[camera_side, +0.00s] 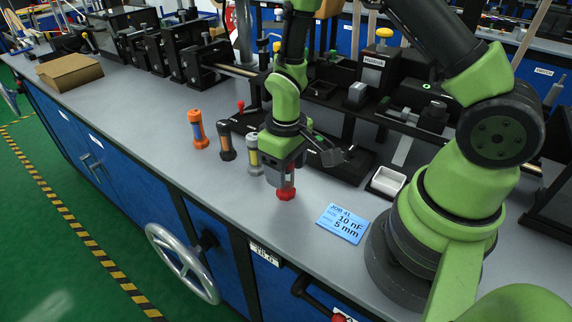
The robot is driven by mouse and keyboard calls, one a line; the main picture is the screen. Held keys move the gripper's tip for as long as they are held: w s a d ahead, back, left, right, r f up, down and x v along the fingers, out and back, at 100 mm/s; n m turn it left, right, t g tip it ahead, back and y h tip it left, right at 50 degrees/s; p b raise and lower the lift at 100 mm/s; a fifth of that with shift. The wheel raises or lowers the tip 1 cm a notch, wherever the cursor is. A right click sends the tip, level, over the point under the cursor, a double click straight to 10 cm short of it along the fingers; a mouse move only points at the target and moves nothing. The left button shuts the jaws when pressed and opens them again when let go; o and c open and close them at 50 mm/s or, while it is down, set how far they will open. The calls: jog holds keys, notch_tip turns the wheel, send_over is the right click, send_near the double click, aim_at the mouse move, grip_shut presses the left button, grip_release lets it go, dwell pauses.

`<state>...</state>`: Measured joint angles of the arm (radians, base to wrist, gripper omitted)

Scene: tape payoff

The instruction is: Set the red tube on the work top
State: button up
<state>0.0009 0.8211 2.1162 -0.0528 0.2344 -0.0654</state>
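The red tube (286,193) is upright under my gripper (284,176), near the front edge of the grey work top (225,185). My gripper points straight down and its fingers are around the upper part of the tube, seemingly shut on it. The fingers hide that upper part; only the red lower end shows clearly. The lower end is at or very close to the work top; I cannot tell for sure if it touches.
An orange tube (198,129), a dark tube (226,141) and a grey-yellow tube (254,154) stand in a row to the left. A blue job card (342,223) and a white tray (387,181) lie to the right. Black machinery lines the back. A cardboard box (69,72) sits far left.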

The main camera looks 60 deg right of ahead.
jog(key=shift+r, duration=0.1)
notch_tip(320, 180, up, 12)
jog(key=s+a+r+m+t+y, duration=0.2)
jog(key=s+r+m+t, duration=0.2)
jog(key=s+r+t, duration=0.3)
jog(key=s+r, duration=0.5)
jog(key=r, duration=0.2)
jog(key=shift+s+a, duration=0.35)
